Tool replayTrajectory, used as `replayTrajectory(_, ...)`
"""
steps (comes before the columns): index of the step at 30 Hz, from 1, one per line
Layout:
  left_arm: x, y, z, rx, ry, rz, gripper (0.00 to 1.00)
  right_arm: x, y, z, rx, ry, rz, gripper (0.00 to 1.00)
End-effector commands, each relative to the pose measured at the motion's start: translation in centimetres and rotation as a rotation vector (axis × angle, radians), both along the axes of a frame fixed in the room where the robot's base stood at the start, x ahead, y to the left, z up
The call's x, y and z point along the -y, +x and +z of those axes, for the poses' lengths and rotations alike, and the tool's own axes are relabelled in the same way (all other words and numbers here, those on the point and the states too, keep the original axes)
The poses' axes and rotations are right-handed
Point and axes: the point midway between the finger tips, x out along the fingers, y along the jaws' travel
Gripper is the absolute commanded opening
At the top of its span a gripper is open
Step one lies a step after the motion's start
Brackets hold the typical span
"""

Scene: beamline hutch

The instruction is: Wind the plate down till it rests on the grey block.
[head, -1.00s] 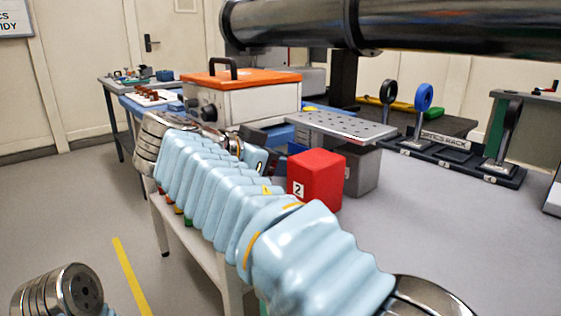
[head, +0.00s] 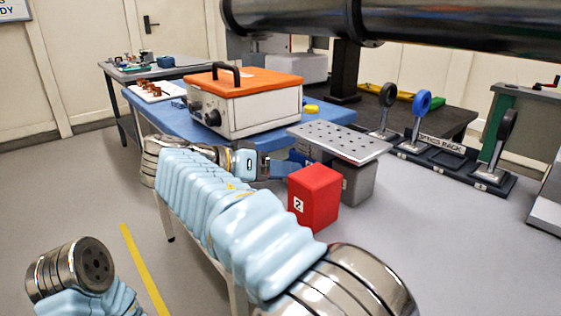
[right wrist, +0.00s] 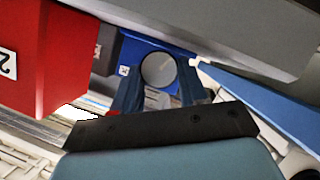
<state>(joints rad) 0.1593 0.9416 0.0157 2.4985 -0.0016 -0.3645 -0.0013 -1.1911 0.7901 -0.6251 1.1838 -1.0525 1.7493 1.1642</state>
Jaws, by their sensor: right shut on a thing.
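The perforated metal plate (head: 340,140) is level, above the grey block (head: 361,184). In the head view I cannot tell whether a gap is left between them. The red block (head: 315,199) marked 2 hides part of the grey block and what lies under the plate. My right gripper (head: 293,168) reaches in from the left, beside the red block and below the plate's left end. In the right wrist view its fingers are shut on a round grey knob (right wrist: 158,70) in front of a blue body (right wrist: 143,47). My left gripper is out of view.
An orange-lidded box (head: 245,100) stands behind my right arm on a blue surface. The optics rack (head: 440,147) with ring mounts lies right of the plate. A big dark pipe (head: 400,28) crosses above. The grey tabletop in front right is clear.

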Motion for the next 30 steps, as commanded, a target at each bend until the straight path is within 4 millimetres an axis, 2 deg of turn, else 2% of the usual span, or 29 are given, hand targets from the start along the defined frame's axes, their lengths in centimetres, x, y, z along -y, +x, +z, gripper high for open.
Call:
replayTrajectory(17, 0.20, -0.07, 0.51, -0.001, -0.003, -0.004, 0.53, -0.07, 0.04, -0.05, -0.033, -0.026, 0.002, 0.12)
replayTrajectory(18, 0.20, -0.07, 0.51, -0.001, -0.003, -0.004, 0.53, -0.06, 0.04, -0.05, -0.033, -0.026, 0.002, 0.45)
replayTrajectory(22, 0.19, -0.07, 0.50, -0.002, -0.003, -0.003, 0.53, -0.06, 0.04, -0.05, -0.033, -0.026, 0.002, 0.65)
replayTrajectory(23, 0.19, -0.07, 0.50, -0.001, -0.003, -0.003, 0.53, -0.06, 0.04, -0.05, -0.033, -0.026, 0.002, 0.68)
replayTrajectory(30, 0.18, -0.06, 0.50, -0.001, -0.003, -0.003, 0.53, -0.08, 0.06, -0.10, -0.034, -0.024, 0.002, 0.68)
